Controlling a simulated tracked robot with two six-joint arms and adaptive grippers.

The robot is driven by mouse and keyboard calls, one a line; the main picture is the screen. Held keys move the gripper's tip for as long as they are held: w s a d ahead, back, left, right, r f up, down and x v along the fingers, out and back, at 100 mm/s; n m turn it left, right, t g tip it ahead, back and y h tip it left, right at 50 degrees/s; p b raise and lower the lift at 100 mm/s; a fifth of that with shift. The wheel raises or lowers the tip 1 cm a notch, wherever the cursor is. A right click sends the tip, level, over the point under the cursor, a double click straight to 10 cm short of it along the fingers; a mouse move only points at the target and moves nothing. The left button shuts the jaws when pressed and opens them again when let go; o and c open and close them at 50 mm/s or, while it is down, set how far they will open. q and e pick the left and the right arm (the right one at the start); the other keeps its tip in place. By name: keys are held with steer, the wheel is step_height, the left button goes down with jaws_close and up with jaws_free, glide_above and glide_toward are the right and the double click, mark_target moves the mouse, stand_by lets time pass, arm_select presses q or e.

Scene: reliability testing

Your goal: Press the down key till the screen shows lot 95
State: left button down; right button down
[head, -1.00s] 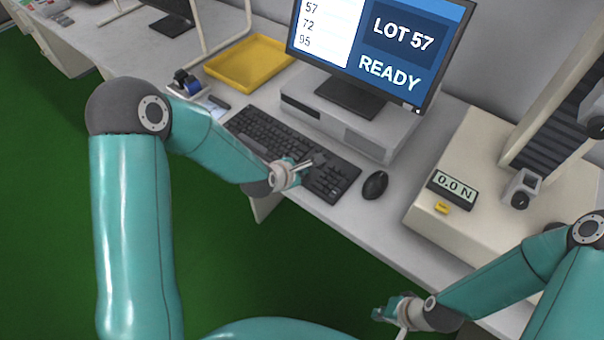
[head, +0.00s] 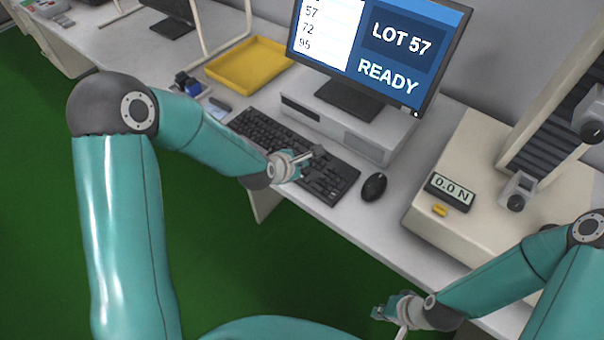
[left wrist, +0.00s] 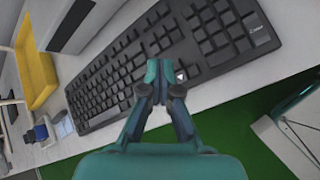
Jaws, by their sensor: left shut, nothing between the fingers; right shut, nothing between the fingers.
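The screen (head: 383,62) shows "LOT 57" and "READY", with a list of 57, 72 and 95 at its left. The black keyboard (head: 262,134) lies on the desk below the screen and also fills the middle of the left wrist view (left wrist: 107,92). My left gripper (head: 318,160) is shut and empty over the keyboard's right part. In the left wrist view its fingertips (left wrist: 160,72) are just beside a key with a white triangle (left wrist: 181,76); I cannot tell whether they touch any key. My right gripper (head: 384,312) is shut and empty, low at the right, away from the keyboard.
A black mouse (head: 374,187) lies right of the keyboard. A yellow tray (head: 247,65) and a blue tape roll (head: 187,82) are at the left. A beige test machine (head: 455,180) reading "0.0 N" stands at the right.

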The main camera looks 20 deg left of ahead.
arm_select(q)
steer(key=shift+r+p, duration=0.45)
steer(key=shift+r, duration=0.8)
steer(key=shift+f, duration=0.1)
